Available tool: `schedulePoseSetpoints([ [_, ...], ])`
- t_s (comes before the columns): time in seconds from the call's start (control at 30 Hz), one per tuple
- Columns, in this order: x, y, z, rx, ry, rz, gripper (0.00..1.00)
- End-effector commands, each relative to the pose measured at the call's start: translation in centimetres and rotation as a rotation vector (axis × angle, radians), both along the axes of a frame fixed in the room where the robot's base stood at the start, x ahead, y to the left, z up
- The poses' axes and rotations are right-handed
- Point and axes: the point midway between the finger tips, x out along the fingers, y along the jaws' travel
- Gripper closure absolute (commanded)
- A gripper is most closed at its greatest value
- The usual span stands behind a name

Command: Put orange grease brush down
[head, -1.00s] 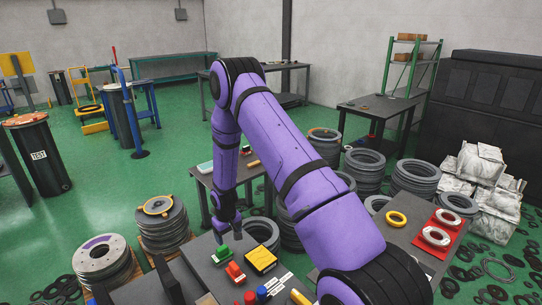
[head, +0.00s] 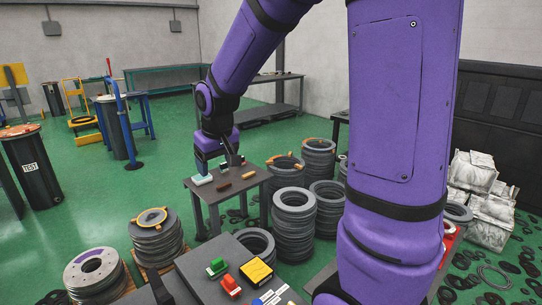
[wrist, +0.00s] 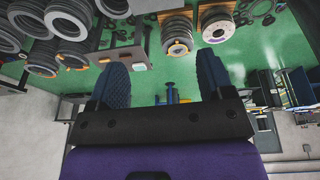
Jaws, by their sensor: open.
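A small orange item (head: 248,175), which may be the grease brush, lies on the small grey table (head: 238,188) in the head view. It is too small to identify surely. A dark brown item (head: 224,187) and a pale teal block (head: 202,181) lie on the same top. My gripper (head: 230,162) is over the far part of this table, partly hidden by my wrist. In the wrist view my gripper (wrist: 160,75) has its two dark fingers wide apart, with nothing seen between them.
Stacks of grey rings (head: 294,215) stand close to the right of the small table. A nearer dark table holds a green block (head: 217,267), a red block (head: 231,285) and a yellow box (head: 257,271). Green floor (head: 120,185) is open to the left.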

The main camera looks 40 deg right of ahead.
Motion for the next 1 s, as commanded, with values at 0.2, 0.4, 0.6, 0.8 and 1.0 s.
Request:
schedulePoseSetpoints([
  [0.2, -6.2, 1.2, 5.4, 0.007, -0.06, 0.002, 0.26],
  [0.4, -12.1, 2.1, 8.6, 0.017, -0.108, 0.006, 0.26],
  [0.6, -18.1, 2.9, 10.4, 0.032, -0.153, 0.013, 0.26],
  [0.8, -22.4, 3.3, 10.8, 0.043, -0.184, 0.02, 0.26],
  [1.0, -23.8, 3.4, 10.8, 0.049, -0.193, 0.023, 0.26],
])
